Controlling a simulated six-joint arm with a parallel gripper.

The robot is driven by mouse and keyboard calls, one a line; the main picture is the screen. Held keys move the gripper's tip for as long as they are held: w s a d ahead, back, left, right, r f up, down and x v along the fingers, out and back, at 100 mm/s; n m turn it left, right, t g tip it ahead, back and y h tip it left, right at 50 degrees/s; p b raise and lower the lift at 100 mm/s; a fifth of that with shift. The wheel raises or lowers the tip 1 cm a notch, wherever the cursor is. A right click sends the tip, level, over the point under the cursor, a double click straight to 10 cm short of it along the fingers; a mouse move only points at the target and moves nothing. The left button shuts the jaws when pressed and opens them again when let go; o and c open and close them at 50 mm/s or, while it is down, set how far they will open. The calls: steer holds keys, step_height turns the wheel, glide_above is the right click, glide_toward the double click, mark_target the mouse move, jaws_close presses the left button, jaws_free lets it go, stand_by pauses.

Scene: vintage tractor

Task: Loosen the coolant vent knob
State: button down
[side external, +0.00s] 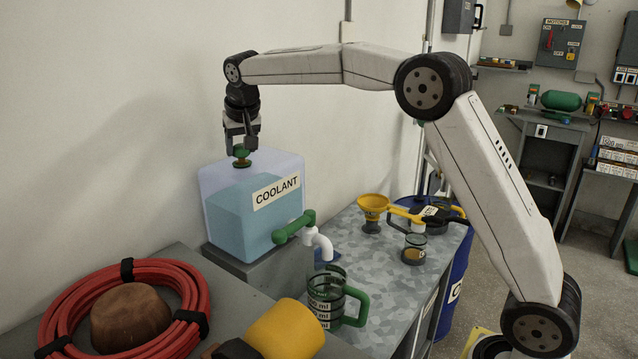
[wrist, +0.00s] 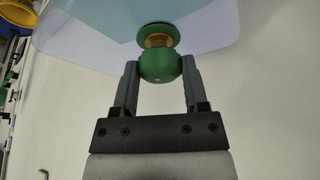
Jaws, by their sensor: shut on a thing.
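The green vent knob (side external: 241,152) stands on top of the clear coolant tank (side external: 225,200), which holds blue liquid and bears a COOLANT label. My gripper (side external: 241,146) points down from above the tank, with its fingers on either side of the knob. In the wrist view, my gripper (wrist: 160,72) is shut on the round green knob (wrist: 160,67). A brass stem (wrist: 158,41) and a green flange show between the knob and the tank top (wrist: 215,40). The stem's thread is too small to make out.
A green-handled tap (side external: 295,227) with a white spout sticks out from the tank's front. Below it stands a measuring jug (side external: 327,297) on the metal bench (side external: 385,260). A yellow funnel (side external: 372,208) stands behind. A red hose coil (side external: 60,295) and yellow cylinder (side external: 287,330) lie in front.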

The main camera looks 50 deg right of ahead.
steer(key=shift+d+n, duration=0.1)
steer(key=shift+n, duration=0.4)
steer(key=n+y, duration=0.1)
steer(key=n, duration=0.2)
steer(key=shift+d+t+y, duration=0.1)
steer(key=shift+t+y, duration=0.2)
steer(key=n+y, duration=0.1)
steer(key=n, duration=0.4)
steer(key=shift+d+y, duration=0.1)
steer(key=shift+y, duration=0.3)
steer(key=n+y, duration=0.1)
steer(key=n, duration=0.1)
steer(key=n+g, duration=0.1)
steer(key=n, duration=0.2)
steer(key=shift+w+d+y, duration=0.1)
steer(key=shift+y, duration=0.3)
steer(key=n+g, duration=0.1)
steer(key=n, duration=0.3)
steer(key=shift+n+g+y, duration=0.3)
steer(key=shift+g+y, duration=0.1)
steer(key=shift+f, duration=0.1)
steer(key=shift+c, duration=0.5)
jaws_free()
